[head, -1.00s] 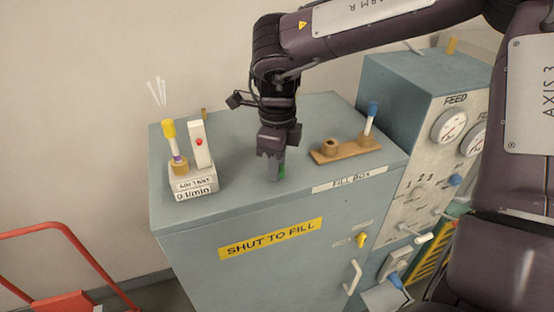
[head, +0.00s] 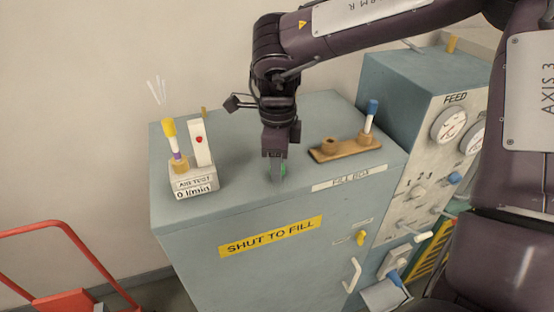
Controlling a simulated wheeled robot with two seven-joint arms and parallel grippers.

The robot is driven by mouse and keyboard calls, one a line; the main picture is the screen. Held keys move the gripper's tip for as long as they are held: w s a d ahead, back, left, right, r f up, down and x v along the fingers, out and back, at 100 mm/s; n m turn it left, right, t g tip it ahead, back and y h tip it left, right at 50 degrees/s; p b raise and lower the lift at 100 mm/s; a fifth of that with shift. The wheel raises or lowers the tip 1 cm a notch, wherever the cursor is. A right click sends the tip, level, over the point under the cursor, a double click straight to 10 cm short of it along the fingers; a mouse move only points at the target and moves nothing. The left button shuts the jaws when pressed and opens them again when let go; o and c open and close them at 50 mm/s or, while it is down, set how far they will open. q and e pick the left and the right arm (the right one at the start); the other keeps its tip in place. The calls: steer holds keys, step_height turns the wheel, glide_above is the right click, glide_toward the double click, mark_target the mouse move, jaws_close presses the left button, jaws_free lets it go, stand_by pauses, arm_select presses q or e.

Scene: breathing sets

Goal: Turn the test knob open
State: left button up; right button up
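My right gripper (head: 277,172) comes down from above onto the top of the grey fill box (head: 225,205). The air test stand (head: 196,188) on the box's left reads "0 l/min". It holds an upright yellow-capped tube (head: 171,138) beside a white column with a red dot (head: 199,141). My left gripper is not in view.
A wooden rack (head: 345,150) with a blue-capped tube (head: 370,115) stands right of my gripper. The feed cabinet (head: 425,75) with gauges stands at the right. A red cart frame (head: 65,300) is at lower left. The box top between stand and gripper is clear.

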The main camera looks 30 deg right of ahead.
steer(key=shift+o, duration=0.8)
steer(key=shift+r, duration=0.1)
steer(key=shift+r, duration=0.15)
step_height(320, 180, up, 7)
steer(key=shift+r+b, duration=0.2)
steer(key=shift+b, duration=0.5)
